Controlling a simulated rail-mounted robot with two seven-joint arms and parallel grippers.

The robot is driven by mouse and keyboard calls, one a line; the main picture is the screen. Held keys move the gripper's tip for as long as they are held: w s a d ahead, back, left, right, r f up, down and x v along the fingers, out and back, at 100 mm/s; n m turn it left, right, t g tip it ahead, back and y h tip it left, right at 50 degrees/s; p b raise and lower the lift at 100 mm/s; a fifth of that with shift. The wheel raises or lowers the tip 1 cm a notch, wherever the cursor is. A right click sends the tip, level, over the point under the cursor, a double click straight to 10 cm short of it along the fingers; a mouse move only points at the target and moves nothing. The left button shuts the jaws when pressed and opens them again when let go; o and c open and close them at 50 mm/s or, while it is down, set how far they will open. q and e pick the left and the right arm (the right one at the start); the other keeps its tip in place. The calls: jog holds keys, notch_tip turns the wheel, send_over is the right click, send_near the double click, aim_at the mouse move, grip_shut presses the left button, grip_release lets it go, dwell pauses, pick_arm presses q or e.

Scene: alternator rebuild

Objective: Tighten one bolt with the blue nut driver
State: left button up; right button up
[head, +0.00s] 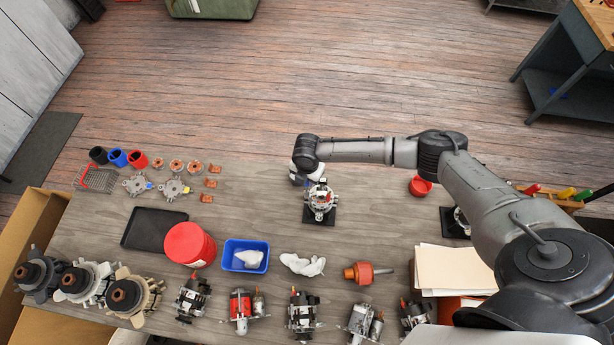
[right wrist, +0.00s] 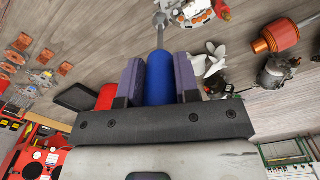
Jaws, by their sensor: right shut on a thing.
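My right gripper (right wrist: 159,70) is shut on the blue handle of the nut driver (right wrist: 158,80) in the right wrist view. The driver's metal shaft points away from the gripper. Its far end shows beside the silver alternator unit (right wrist: 190,10); I cannot tell whether it touches a bolt. In the head view, my right gripper (head: 305,172) is above the back of the alternator unit (head: 320,200), which stands on a black base (head: 320,218). The driver is mostly hidden there by my wrist. Individual bolts are too small to make out. My left gripper is not in view.
Several alternators line the front edge. A black tray (head: 150,229) is at left.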

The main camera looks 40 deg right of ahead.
jog(key=shift+r+m+p, duration=0.2)
jog(key=shift+m+p, duration=0.1)
jog(key=shift+p, duration=0.1)
jog(key=m+p, duration=0.3)
jog(key=m, duration=0.1)
jog(key=m+p, duration=0.3)
jog(key=m, duration=0.1)
jog(key=shift+s+a+r, duration=0.15)
jog(key=shift+m+p, duration=0.45)
jog(key=shift+m, duration=0.35)
jog(key=shift+f+m+b, duration=0.3)
jog(key=shift+f+m, duration=0.1)
jog(key=shift+m, duration=1.2)
jog(key=m, duration=0.4)
jog(key=shift+m, duration=0.4)
